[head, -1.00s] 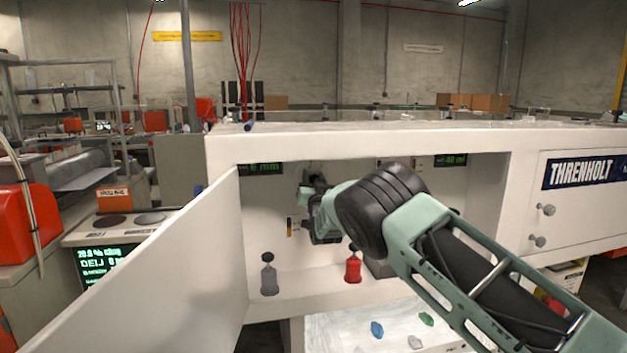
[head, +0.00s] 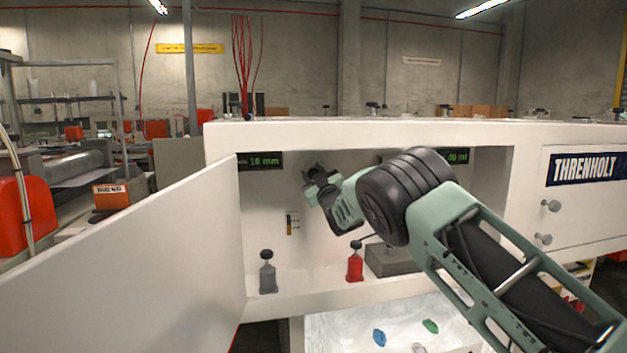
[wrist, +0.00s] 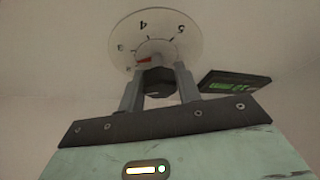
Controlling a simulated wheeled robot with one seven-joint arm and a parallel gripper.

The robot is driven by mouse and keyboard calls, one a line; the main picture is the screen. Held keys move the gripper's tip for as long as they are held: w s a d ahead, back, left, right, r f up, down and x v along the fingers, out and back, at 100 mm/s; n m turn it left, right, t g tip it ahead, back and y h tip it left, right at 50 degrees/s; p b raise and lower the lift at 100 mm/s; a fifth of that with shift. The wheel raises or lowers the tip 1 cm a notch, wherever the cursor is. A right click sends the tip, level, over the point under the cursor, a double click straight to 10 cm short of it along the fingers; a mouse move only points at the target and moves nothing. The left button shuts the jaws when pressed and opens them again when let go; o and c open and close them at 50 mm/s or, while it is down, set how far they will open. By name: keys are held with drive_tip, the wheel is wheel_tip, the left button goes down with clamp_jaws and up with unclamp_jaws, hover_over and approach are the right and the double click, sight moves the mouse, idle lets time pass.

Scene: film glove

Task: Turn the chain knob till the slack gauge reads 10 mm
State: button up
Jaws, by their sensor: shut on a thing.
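The slack gauge (head: 261,161) is a dark display with green digits at the upper left inside the open cabinet, and it reads 10 mm. In the wrist view, the chain knob (wrist: 157,82) is a dark knob in front of a round white dial (wrist: 185,40) with numbers and a red mark. My gripper (wrist: 158,86) has its two grey fingers on either side of the knob and is shut on it. In the head view, my gripper (head: 311,175) reaches the cabinet's back wall, and my wrist largely hides the knob and dial.
A second green display (head: 457,156) is partly hidden behind my arm. A grey bottle (head: 267,272) and a red bottle (head: 355,262) stand on the cabinet floor, with a grey block (head: 392,260) to the right. The open door (head: 130,270) stands at the left.

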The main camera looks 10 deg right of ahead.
drive_tip(key=shift+n+y, duration=0.4)
drive_tip(key=shift+n, duration=0.2)
drive_tip(key=o, duration=1)
drive_tip(key=shift+c, duration=0.2)
drive_tip(key=b+v, duration=0.1)
drive_tip(key=v, duration=1.6)
drive_tip(key=shift+s, duration=0.3)
drive_tip(key=shift+r, duration=0.1)
